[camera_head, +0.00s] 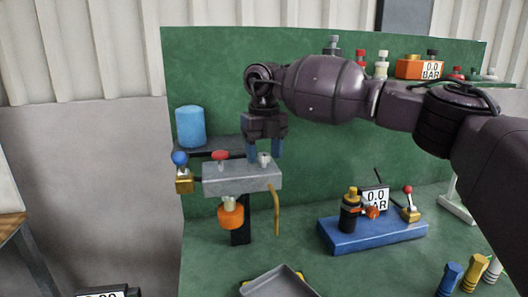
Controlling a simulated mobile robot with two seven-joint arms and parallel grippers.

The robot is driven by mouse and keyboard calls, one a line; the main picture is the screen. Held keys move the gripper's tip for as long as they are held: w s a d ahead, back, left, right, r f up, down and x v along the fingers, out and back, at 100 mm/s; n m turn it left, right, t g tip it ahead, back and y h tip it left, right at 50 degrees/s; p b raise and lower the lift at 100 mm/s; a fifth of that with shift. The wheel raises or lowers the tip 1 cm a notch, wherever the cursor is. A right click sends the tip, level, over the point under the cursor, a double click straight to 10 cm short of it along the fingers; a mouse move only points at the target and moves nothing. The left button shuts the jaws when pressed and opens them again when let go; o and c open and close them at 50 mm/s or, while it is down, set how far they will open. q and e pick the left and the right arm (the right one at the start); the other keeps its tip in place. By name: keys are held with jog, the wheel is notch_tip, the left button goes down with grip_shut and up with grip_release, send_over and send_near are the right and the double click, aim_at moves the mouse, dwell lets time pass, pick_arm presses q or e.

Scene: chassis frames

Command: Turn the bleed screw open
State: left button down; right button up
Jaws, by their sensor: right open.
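A grey metal block (240,178) stands out from the green panel. A small silver screw-like fitting (264,159), which looks like the bleed screw, sits on its top near the right end. My right gripper (264,154) points down over that end, its two blue fingers apart. In the picture the fitting lies between the fingertips; I cannot tell whether they touch it. A red knob (220,155) sits on the block to the left. My left gripper is not in view.
A brass valve with a blue ball handle (180,159) is at the block's left end. An orange cup (230,216) and a yellowish hose (276,212) hang below. A grey tray (278,283) lies in front. A blue base (372,234) carries a gauge (375,200) at right.

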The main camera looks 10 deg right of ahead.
jog(key=c, duration=0.9)
jog(key=shift+c, duration=0.2)
